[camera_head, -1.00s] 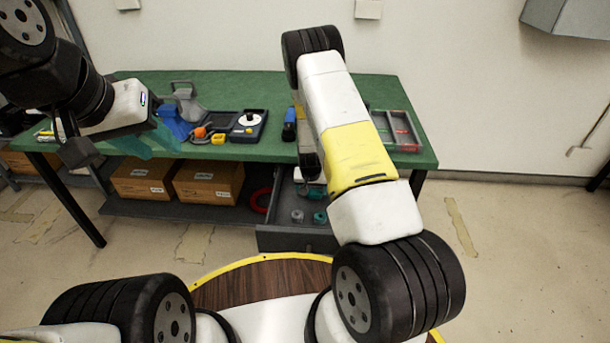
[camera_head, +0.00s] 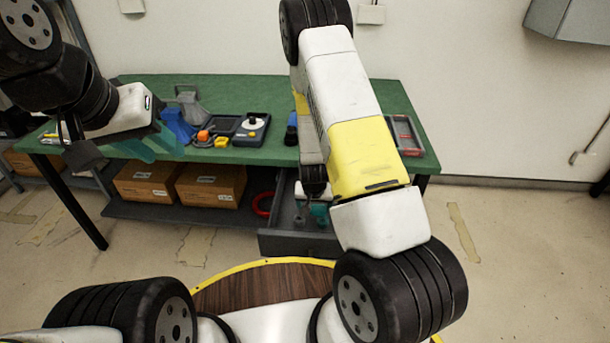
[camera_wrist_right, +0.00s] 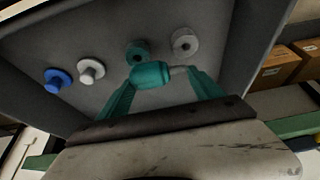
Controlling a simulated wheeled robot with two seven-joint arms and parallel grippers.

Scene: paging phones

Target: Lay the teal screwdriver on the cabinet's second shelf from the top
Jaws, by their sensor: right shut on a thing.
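The teal screwdriver (camera_wrist_right: 151,75) shows in the right wrist view, with a thick teal handle and a short grey shaft to the right. It lies across between the teal fingers of my right gripper (camera_wrist_right: 163,84), which are shut on it, over the open drawer. In the head view my right gripper (camera_head: 319,208) is at the drawer, mostly hidden by my own arm. My left gripper (camera_head: 155,146) is above the left part of the workbench, its teal fingers apart with nothing seen between them. No shelved cabinet shows clearly in these views.
The grey drawer (camera_head: 296,245) under the green workbench (camera_head: 245,92) stands open. It holds a blue knobbed piece (camera_wrist_right: 58,80), a white one (camera_wrist_right: 91,71), a teal one (camera_wrist_right: 137,52) and a grey one (camera_wrist_right: 185,42). Cardboard boxes (camera_head: 147,181) sit on the lower shelf.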

